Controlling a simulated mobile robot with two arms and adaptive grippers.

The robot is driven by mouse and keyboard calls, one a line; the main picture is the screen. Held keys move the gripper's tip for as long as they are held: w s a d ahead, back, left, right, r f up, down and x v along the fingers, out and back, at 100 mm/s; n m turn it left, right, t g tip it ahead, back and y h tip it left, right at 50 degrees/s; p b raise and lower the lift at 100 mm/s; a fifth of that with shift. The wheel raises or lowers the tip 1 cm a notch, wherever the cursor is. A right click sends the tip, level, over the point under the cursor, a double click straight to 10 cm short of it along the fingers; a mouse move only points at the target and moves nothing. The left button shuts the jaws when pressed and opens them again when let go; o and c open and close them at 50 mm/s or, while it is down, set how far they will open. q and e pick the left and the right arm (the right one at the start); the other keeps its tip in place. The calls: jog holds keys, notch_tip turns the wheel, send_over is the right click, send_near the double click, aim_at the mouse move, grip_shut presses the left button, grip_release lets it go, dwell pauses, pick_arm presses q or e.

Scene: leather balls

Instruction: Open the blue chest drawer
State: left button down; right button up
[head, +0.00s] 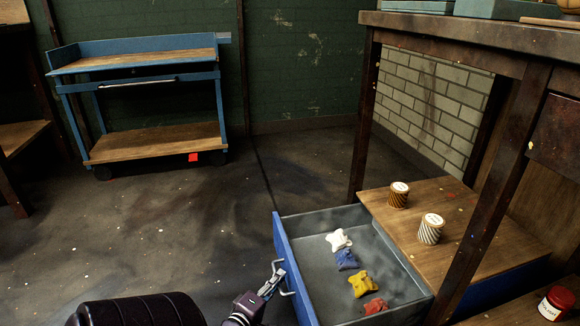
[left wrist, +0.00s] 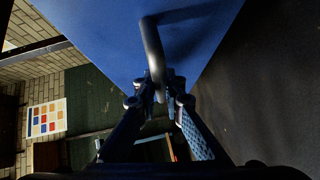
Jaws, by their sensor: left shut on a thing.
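The blue chest (head: 493,289) with a wooden top stands low under the workbench, and its drawer (head: 308,233) is pulled well out to the left. Inside the drawer lie a white, a blue (head: 346,260), a yellow (head: 362,284) and a red leather piece in a row. My left gripper (head: 277,278) is at the outer side of the blue drawer front. In the left wrist view its fingers are shut on the grey bar handle (left wrist: 152,50). My right gripper is not in view.
Two striped cans (head: 399,195) (head: 431,229) stand on the chest top. The heavy workbench (head: 480,35) rises over the chest, with a leg close to the drawer. A blue cart (head: 150,150) stands at the back left. The floor between is mostly clear.

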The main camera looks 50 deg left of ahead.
pick_arm(q)
jog(key=shift+s, duration=0.3)
jog(key=c, duration=2)
grip_release()
jog(key=shift+a, duration=0.1)
jog(key=v, duration=1.2)
jog(key=shift+f, duration=0.1)
